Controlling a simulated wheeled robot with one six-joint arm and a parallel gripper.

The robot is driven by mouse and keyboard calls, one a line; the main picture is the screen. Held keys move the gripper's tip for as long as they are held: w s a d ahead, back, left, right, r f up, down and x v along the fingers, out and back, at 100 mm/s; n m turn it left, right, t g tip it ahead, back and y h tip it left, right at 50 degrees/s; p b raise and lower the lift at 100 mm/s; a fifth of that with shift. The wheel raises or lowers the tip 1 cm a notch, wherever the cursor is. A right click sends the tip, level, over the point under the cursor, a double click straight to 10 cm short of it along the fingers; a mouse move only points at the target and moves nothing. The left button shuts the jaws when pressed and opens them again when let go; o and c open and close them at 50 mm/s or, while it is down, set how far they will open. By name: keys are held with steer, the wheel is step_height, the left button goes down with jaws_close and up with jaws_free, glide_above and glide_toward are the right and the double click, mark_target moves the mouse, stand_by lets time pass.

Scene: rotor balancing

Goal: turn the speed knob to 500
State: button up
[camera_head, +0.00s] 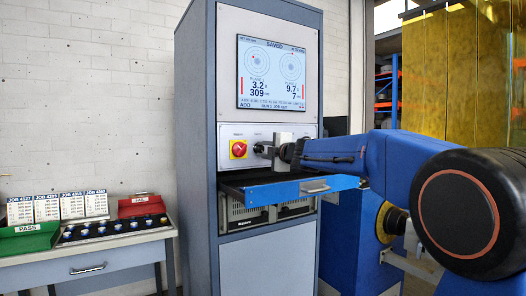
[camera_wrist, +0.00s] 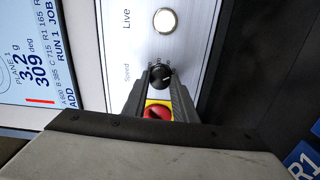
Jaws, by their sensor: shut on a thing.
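The speed knob (camera_wrist: 160,74) is small, round and black on the silver control panel (camera_wrist: 178,52), with the word "Speed" beside it in the wrist view. My gripper (camera_wrist: 159,84) has its two dark fingers on either side of the knob, shut on it. The scale marks around the knob are too small to read, so I cannot tell its setting. In the head view my gripper (camera_head: 265,149) is at the panel, right of the red stop button, and hides most of the knob.
A red stop button on yellow (camera_wrist: 157,112) sits close to the fingers; it also shows in the head view (camera_head: 239,149). A round white "Live" button (camera_wrist: 165,20) is nearby. The screen (camera_head: 271,75) reads "SAVED". A blue-fronted drawer (camera_head: 285,192) juts out below my arm.

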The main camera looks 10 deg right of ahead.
steer(key=shift+m, duration=1)
steer(key=shift+d, duration=0.1)
steer(key=o, duration=1)
steer(key=shift+o, duration=0.2)
steer(key=v, duration=1.7)
steer(key=shift+s, duration=0.2)
